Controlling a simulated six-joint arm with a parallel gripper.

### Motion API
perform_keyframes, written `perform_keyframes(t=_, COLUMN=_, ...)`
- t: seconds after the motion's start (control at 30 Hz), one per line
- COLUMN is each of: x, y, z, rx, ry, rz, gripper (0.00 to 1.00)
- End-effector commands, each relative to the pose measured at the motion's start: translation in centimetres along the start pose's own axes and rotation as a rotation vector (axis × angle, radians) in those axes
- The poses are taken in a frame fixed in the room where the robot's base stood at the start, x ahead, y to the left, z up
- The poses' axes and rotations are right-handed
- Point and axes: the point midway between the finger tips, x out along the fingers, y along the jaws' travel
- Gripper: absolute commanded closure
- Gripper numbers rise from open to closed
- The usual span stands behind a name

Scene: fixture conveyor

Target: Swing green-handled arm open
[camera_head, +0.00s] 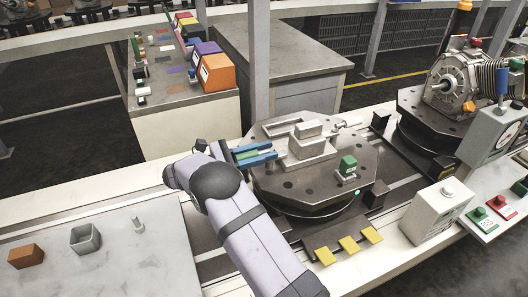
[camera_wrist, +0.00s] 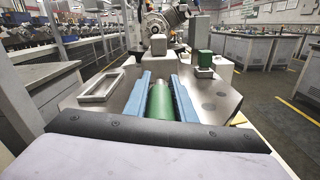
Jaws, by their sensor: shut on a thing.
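The green handle (camera_wrist: 160,102) lies between the two blue fingers of my gripper (camera_wrist: 162,96) in the wrist view, running lengthwise between them. In the head view my gripper (camera_head: 262,154) is at the left side of the octagonal fixture plate (camera_head: 340,185), and a bit of the green handle (camera_head: 246,155) shows between its fingers. The fingers are shut on the handle. A grey stepped block (camera_head: 306,147) stands on the plate just beyond the fingertips. The arm that the handle belongs to is mostly hidden by my gripper and the block.
A green block (camera_head: 347,165) stands on the plate's right side. A rectangular frame (camera_head: 282,128) lies at its back left. A second fixture with a motor (camera_head: 447,80) stands at the right. A grey worktop (camera_head: 110,245) at the left holds an orange block (camera_head: 26,256) and a grey cup (camera_head: 85,239).

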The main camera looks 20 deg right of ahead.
Motion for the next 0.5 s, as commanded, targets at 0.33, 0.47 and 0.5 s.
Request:
perform_keyframes(t=0.33, x=-0.05, y=-0.12, z=0.18, rx=-0.003, ry=0.01, rz=0.053, gripper=1.0)
perform_keyframes(t=0.47, x=-0.06, y=-0.21, z=0.27, rx=-0.004, ry=0.022, rz=0.11, gripper=1.0)
perform_keyframes(t=0.5, x=-0.06, y=-0.23, z=0.32, rx=-0.003, ry=0.027, rz=0.132, gripper=1.0)
